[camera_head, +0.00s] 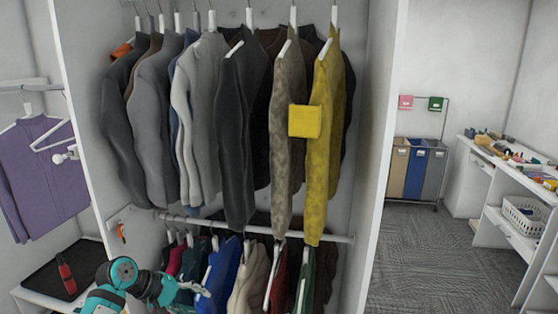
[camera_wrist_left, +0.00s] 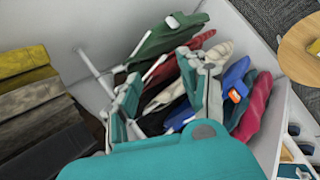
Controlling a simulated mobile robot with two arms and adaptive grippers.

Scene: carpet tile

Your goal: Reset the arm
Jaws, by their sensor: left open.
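My left arm (camera_head: 122,272), teal and grey, comes in at the bottom left of the head view. Its gripper (camera_head: 196,287) is in front of the lower row of hanging clothes. In the left wrist view the gripper (camera_wrist_left: 160,88) has its two fingers spread apart with nothing held between them. Dark, red and green garments show behind and between the fingers; I cannot tell whether any of them touches the gripper. My right gripper is in neither view.
Jackets hang on the upper rail, with a yellow one (camera_head: 324,150) at the right. Lower clothes (camera_head: 250,275) hang from a white rail (camera_head: 300,233). A purple garment (camera_head: 45,180) hangs left. Sorting bins (camera_head: 415,170) and a desk (camera_head: 480,155) stand right, beyond open carpet (camera_head: 420,255).

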